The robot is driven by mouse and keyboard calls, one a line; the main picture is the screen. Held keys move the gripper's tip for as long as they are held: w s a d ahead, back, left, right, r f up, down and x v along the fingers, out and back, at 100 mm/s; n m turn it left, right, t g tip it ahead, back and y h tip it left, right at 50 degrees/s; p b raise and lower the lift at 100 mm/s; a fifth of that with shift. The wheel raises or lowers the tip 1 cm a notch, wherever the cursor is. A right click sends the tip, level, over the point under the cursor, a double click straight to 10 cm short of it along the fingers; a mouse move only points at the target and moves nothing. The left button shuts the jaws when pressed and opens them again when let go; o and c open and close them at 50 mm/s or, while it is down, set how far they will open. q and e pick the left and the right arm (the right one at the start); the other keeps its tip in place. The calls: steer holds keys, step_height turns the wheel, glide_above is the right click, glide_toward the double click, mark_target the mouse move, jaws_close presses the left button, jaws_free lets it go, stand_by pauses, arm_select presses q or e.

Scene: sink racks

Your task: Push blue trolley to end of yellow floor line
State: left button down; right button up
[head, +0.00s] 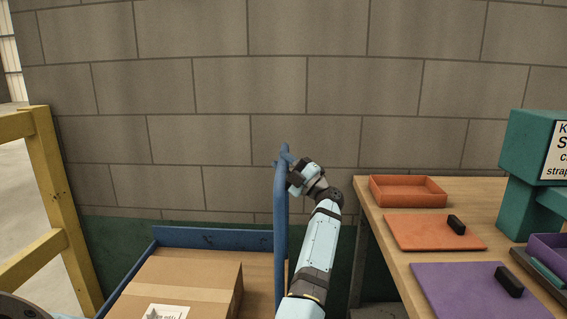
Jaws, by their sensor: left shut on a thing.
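The blue trolley (281,225) is at the lower middle of the head view. Its upright tubular handle rises in front of the block wall, and a low blue edge runs along the far side of its wooden deck. A brown cardboard box with a white label (188,284) rests on the deck. My left gripper (294,179) is shut on the handle near its top, with the arm reaching up from the bottom of the picture. My right gripper is not in view. The trolley's wheels, its near end and the yellow floor line are not visible.
A wooden table (377,236) stands close on the right, with an orange tray (407,190), an orange board (425,231), a purple board (465,292) and a teal stand (530,145). A yellow barrier (52,190) stands at left. A grey block wall (200,85) closes off the back.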

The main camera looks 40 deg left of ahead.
arm_select(q)
steer(key=shift+s+a+r+p, duration=0.1)
steer(key=shift+s+a+p, duration=0.25)
steer(key=shift+a+p, duration=0.1)
steer(key=s+a+p, duration=0.7)
steer(key=s+a, duration=0.4)
steer(key=a, duration=0.2)
steer(key=shift+s+a, duration=0.25)
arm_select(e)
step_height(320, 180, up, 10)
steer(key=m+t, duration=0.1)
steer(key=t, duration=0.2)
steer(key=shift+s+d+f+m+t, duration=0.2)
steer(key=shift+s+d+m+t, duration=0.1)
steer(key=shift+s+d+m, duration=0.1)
arm_select(q)
steer(key=c, duration=1)
jaws_free()
steer(key=shift+a, duration=0.1)
steer(key=shift+o, duration=0.6)
steer(key=shift+s+a, duration=0.1)
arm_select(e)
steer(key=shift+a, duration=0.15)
arm_select(q)
steer(key=shift+d, duration=0.2)
